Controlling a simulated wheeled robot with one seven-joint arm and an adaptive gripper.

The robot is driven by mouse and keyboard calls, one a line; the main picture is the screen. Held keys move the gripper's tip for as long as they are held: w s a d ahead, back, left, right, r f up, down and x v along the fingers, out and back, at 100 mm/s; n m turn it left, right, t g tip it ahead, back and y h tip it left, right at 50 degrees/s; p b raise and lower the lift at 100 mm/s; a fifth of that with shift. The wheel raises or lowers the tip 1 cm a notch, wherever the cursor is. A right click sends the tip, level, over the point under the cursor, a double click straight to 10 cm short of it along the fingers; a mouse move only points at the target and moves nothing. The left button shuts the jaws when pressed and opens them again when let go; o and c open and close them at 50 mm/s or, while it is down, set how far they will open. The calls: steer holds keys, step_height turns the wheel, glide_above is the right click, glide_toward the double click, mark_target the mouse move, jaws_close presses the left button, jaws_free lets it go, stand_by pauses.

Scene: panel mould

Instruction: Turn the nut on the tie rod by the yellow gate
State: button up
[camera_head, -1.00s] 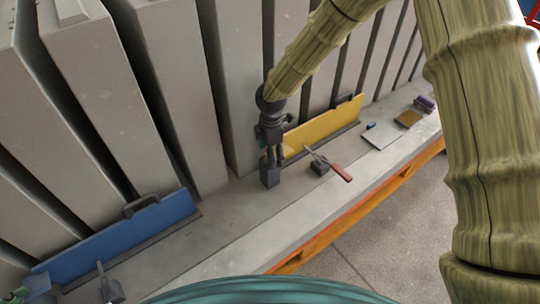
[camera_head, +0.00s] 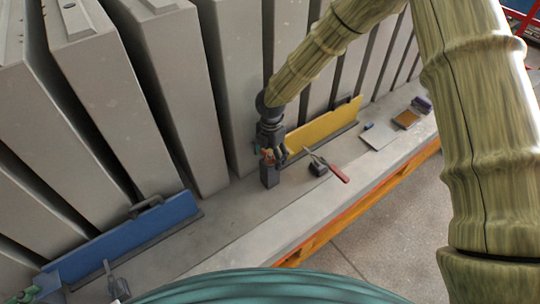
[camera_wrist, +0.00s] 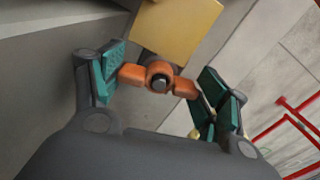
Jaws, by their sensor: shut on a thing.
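The yellow gate (camera_head: 322,128) stands against the concrete panels, right of my gripper (camera_head: 272,154) in the head view. The orange winged nut (camera_wrist: 160,78) sits on a dark rod end in the wrist view, with a wing out to each side. It shows only in part in the head view (camera_head: 266,154), above a dark grey block (camera_head: 270,176). My gripper (camera_wrist: 164,84) is shut on the nut, its teal pads at the two wings. A yellow surface (camera_wrist: 178,28), seemingly the gate, lies just beyond the nut. Most of the rod is hidden.
A blue gate (camera_head: 125,238) with a handle stands at the left. A pale plate (camera_head: 378,136) and a brown block (camera_head: 406,119) lie farther right. The ledge between the gates is mostly clear.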

mark_target(271, 155)
steer(key=shift+s+f, duration=0.15)
steer(key=shift+f, duration=0.05)
steer(key=o, duration=1.1)
steer(key=shift+r, duration=0.15)
steer(key=shift+w+r, duration=0.2)
steer(key=shift+r, duration=0.25)
step_height(271, 155, up, 11)
steer(key=shift+s, duration=0.1)
